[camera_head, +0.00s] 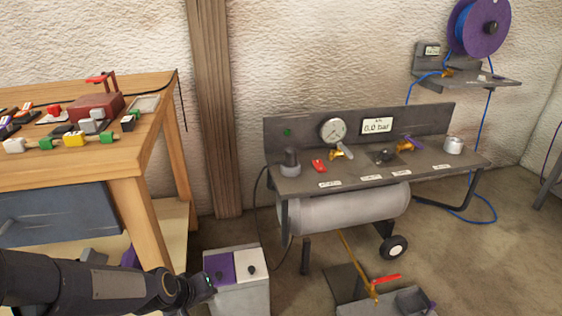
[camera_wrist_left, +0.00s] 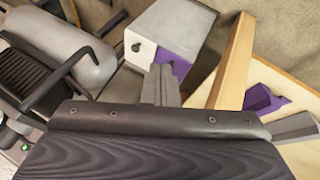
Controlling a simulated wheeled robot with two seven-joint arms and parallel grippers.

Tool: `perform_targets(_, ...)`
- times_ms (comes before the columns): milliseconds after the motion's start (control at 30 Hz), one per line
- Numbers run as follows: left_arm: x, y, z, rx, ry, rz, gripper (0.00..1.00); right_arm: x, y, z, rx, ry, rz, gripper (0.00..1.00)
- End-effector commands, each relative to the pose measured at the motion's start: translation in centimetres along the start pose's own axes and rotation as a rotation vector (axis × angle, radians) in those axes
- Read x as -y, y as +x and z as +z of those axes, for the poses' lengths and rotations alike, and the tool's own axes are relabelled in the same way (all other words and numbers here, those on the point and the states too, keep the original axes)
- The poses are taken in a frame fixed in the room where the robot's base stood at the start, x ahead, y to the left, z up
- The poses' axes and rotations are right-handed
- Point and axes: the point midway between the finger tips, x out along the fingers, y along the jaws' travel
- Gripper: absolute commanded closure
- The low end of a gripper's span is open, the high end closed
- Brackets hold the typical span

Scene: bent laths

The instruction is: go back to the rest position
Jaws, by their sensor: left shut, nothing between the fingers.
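My left arm comes in from the lower left in the head view. Its dark gripper (camera_head: 204,288) is in front of a grey box with a purple and a white panel (camera_head: 240,290). In the left wrist view the grey fingers (camera_wrist_left: 161,78) are together and empty. They overlap the lower edge of the box (camera_wrist_left: 178,22) in that picture; I cannot tell whether they touch it. My right gripper is in neither view.
A wooden workbench (camera_head: 140,190) with small parts on top stands at the left. A compressor stand (camera_head: 350,178) with gauge and tank is in the middle. A red-handled device (camera_head: 385,279) sits on the floor at lower right. Open floor (camera_head: 450,255) lies at the right.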

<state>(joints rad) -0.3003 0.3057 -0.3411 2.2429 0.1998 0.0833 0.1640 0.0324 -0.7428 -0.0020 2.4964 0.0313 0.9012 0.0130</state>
Motion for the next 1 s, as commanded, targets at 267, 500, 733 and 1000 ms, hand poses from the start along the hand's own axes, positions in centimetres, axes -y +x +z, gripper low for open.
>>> perform_targets(267,0.2,-12.1,3.2,0.054,0.086,0.142,1.0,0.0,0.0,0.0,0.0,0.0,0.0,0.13)
perform_targets(500,1.9,-17.6,7.2,0.059,0.191,0.14,1.0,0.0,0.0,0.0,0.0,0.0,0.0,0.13)
perform_targets(733,3.6,-20.4,10.3,0.053,0.261,0.094,1.0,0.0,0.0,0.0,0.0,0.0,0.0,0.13)
perform_targets(1000,1.5,-25.5,8.9,0.059,0.274,0.083,1.0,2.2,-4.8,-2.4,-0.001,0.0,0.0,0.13)
